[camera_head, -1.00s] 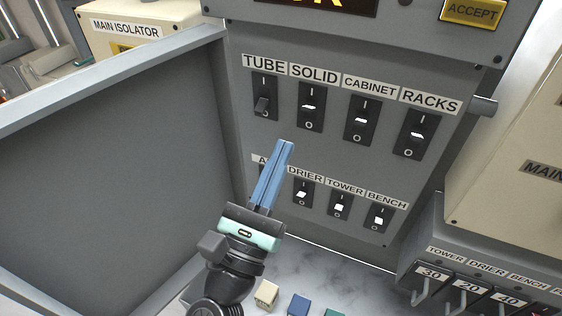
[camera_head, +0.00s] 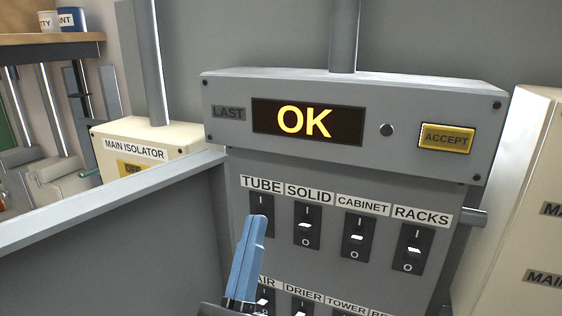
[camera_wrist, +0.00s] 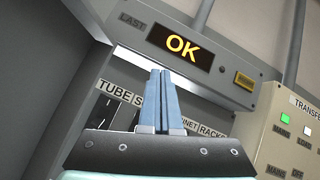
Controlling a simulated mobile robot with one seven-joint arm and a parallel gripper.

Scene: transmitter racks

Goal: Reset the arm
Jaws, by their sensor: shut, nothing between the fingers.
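My gripper (camera_head: 257,222) has blue fingers that are shut and empty. In the head view it stands in front of the grey switch panel (camera_head: 285,258), its tips over the lower part of the TUBE switch (camera_head: 261,203), which it partly hides. In the wrist view the gripper (camera_wrist: 161,73) points up at the panel, with the tips below the display (camera_wrist: 180,47). I cannot tell whether the fingers touch the panel.
A header box above the switches has a display reading OK (camera_head: 306,122) and a yellow ACCEPT button (camera_head: 446,137). An open grey door panel (camera_head: 110,245) stands at the left. A MAIN ISOLATOR box (camera_head: 150,145) is behind it. A cream cabinet (camera_head: 520,210) is at the right.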

